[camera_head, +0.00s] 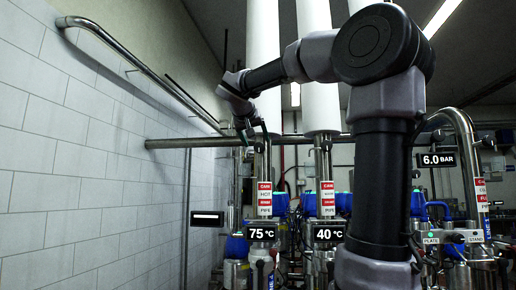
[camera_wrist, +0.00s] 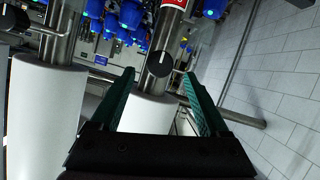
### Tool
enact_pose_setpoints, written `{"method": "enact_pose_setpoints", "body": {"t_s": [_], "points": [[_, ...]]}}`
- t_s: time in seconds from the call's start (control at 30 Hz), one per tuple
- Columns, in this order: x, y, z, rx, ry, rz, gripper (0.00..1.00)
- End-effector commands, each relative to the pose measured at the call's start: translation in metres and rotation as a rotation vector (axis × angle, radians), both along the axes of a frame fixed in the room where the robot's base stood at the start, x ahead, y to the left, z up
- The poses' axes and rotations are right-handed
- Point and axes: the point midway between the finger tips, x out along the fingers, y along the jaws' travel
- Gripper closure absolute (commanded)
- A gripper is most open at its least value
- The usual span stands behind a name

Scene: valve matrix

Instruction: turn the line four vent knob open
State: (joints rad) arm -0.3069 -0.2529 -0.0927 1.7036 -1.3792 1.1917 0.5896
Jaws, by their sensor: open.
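A black round knob (camera_wrist: 160,64) with a pale mark on its face sits on a steel pipe in the wrist view. My gripper (camera_wrist: 160,78) is open, its two green-lined fingers spread to either side of that knob in the picture. I see no contact, and the depth gap is hard to tell. No readable label shows whether this is the line four vent knob. In the head view my gripper (camera_head: 246,130) is small and dark, at the upper part of the pipe above the 75 °C display (camera_head: 262,233).
Another black knob (camera_wrist: 13,18) is on the neighbouring pipe at the wrist view's left. Thick white pipe sleeves (camera_wrist: 45,110) stand close by. In the head view a tiled wall (camera_head: 80,150) with a steel rail (camera_head: 140,68) is at left, and a 40 °C display (camera_head: 328,233) is right.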

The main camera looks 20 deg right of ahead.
Motion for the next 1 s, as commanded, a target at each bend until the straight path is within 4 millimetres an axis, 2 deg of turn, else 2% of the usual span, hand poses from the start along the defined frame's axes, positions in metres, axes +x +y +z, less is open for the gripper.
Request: {"method": "enact_pose_setpoints", "body": {"t_s": [0.1,0.3,0.67,0.87,0.9,1.0], "points": [[0.016,-0.012,-0.009,0.001,0.002,0.000,0.21],[0.032,-0.026,-0.017,0.001,0.001,0.001,0.21],[0.036,-0.029,-0.019,0.001,-0.001,0.001,0.21],[0.036,-0.029,-0.019,0.001,-0.001,0.001,0.94],[0.036,-0.029,-0.019,0.000,0.000,0.001,1.00],[0.036,-0.029,-0.019,0.000,0.001,0.001,1.00]]}}
